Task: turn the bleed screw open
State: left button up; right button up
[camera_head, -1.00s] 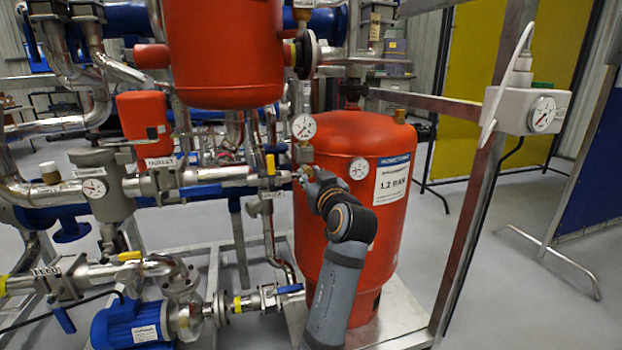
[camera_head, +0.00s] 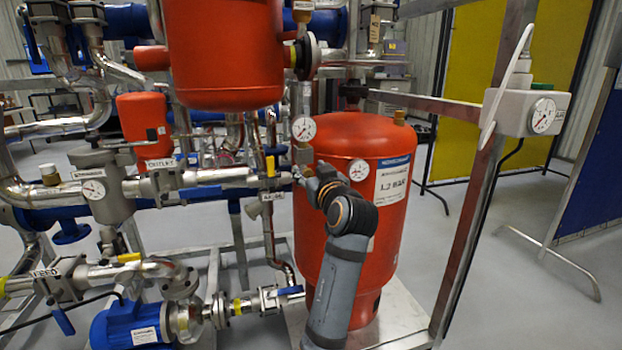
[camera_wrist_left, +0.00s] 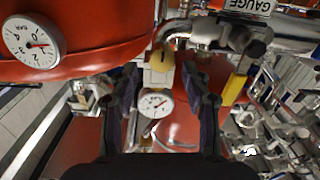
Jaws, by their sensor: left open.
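My left gripper (camera_head: 297,172) is at the pipework in front of the red tank in the head view, small and partly hidden by my wrist. In the left wrist view its two dark fingers (camera_wrist_left: 163,88) are spread apart, with a brass fitting (camera_wrist_left: 159,68) showing between and beyond them. The fitting also shows in the head view (camera_head: 303,155), just above the gripper and below a round gauge (camera_head: 304,129). I cannot single out the bleed screw; it may be small or hidden near the fingers. Nothing is visibly gripped. My right gripper is not in view.
The red tank (camera_head: 390,225) with a second gauge (camera_head: 358,170) stands right behind my arm. A yellow-handled valve (camera_head: 270,165) and pipes lie just left of the gripper. A metal frame post (camera_head: 468,225) stands to the right. Open floor lies beyond it.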

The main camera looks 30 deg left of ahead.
pick_arm(q)
notch_tip(320, 180, up, 8)
jog(key=shift+r, duration=0.15)
dwell(0.5)
